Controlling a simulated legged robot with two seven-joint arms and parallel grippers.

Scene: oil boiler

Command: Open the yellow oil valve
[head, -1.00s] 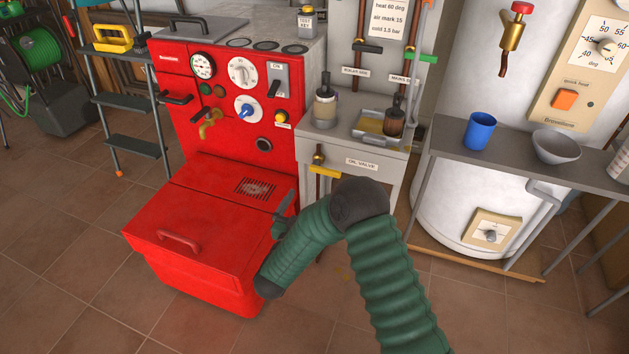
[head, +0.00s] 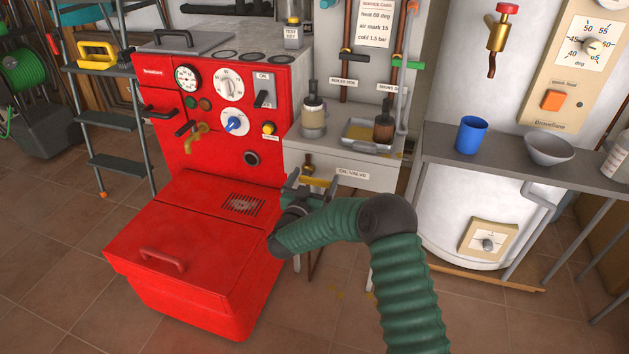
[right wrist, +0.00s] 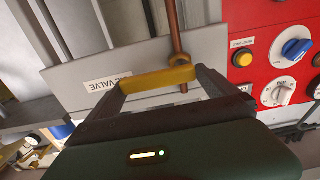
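The yellow oil valve handle (head: 313,181) lies crosswise on a vertical copper pipe, beside the "OIL VALVE" label (head: 352,173). My right gripper (head: 311,187) is at the handle, its fingers spread. In the right wrist view, the yellow handle (right wrist: 158,80) spans the space between the two fingertips of the right gripper (right wrist: 160,85), one finger near each end. I cannot tell whether the fingers touch it. My left gripper is not in view.
The red boiler (head: 215,150) with knobs and its protruding lower box (head: 190,240) stands left of the valve. Above the valve, a grey ledge holds a tray (head: 375,132) and canisters. A grey table (head: 500,165) with a blue cup (head: 472,134) stands to the right.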

